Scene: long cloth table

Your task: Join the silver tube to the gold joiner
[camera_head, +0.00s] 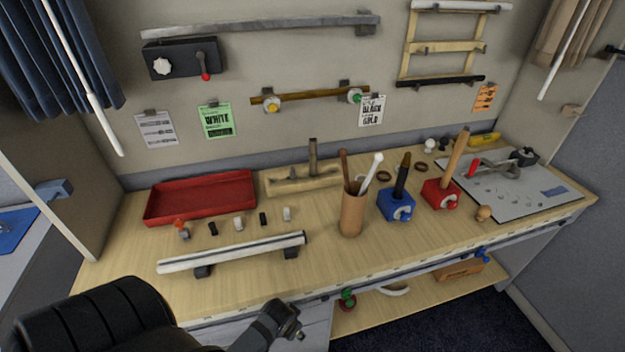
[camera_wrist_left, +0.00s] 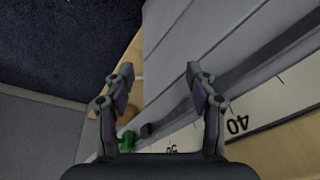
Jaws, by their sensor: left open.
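A long pale silver-white tube (camera_head: 225,254) with a dark stripe lies across two dark supports near the front of the bench. Several small joiner-like pieces (camera_head: 238,223) stand in a row behind it, in white and black, one with an orange top. I cannot tell which, if any, is gold. A grey silver bar (camera_head: 255,27) also hangs high on the wall. My left gripper (camera_head: 292,324) is at the bench's front edge, below and right of the tube. In the left wrist view my left gripper (camera_wrist_left: 159,85) is open and empty, over the drawer fronts. My right gripper is out of view.
A red tray (camera_head: 200,196), a brown cup (camera_head: 352,212) with sticks, and blue (camera_head: 396,207) and red (camera_head: 440,195) blocks stand on the bench. A grey board (camera_head: 520,190) lies at right. A ruler strip (camera_wrist_left: 265,112) runs along the edge. A green knob (camera_head: 347,299) sits below.

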